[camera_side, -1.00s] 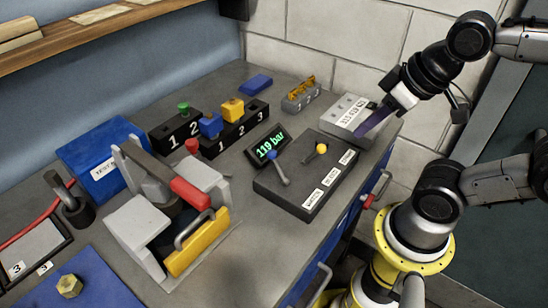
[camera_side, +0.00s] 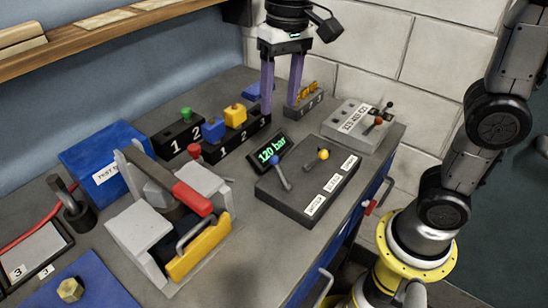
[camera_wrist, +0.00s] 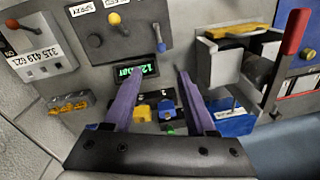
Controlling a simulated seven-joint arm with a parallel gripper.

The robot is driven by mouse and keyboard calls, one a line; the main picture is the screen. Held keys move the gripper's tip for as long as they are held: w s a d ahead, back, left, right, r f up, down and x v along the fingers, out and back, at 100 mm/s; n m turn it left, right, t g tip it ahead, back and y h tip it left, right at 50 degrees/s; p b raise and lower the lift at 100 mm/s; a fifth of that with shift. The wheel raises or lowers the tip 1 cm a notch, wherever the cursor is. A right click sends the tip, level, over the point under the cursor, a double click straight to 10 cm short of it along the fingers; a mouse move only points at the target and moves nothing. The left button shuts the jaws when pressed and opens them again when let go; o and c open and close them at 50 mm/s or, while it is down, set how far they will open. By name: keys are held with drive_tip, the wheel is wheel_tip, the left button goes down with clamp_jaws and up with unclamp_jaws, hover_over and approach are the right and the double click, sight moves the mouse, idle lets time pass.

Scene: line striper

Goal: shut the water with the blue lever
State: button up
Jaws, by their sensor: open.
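The blue lever (camera_side: 281,173) stands tilted on the dark control box (camera_side: 291,203) in the side view, left of a yellow-knobbed lever (camera_side: 323,155). In the wrist view the blue lever (camera_wrist: 159,38) shows on the box at the top. A pressure display (camera_side: 269,152) behind the blue lever reads 120 bar. My gripper (camera_side: 279,112) points down behind the display, above the back of the bench. Its two purple fingers are apart with nothing held between them. In the wrist view my gripper (camera_wrist: 160,77) is well short of the blue lever.
Numbered black blocks with coloured pieces (camera_side: 222,137) stand left of my fingers. A grey box (camera_side: 360,125) with small levers is at the back right. A clamp with a red handle (camera_side: 192,198) stands front left. Bare bench lies between the clamp and the control box.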

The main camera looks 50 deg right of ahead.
sight(274, 156)
drive_tip(key=f, duration=0.4)
drive_tip(key=a+f, duration=0.1)
drive_tip(key=f, duration=0.9)
drive_tip(key=shift+w+a+f, duration=0.15)
drive_tip(key=shift+a+f, duration=0.05)
drive_tip(key=shift+f, duration=0.05)
clamp_jaws()
idle(1.0)
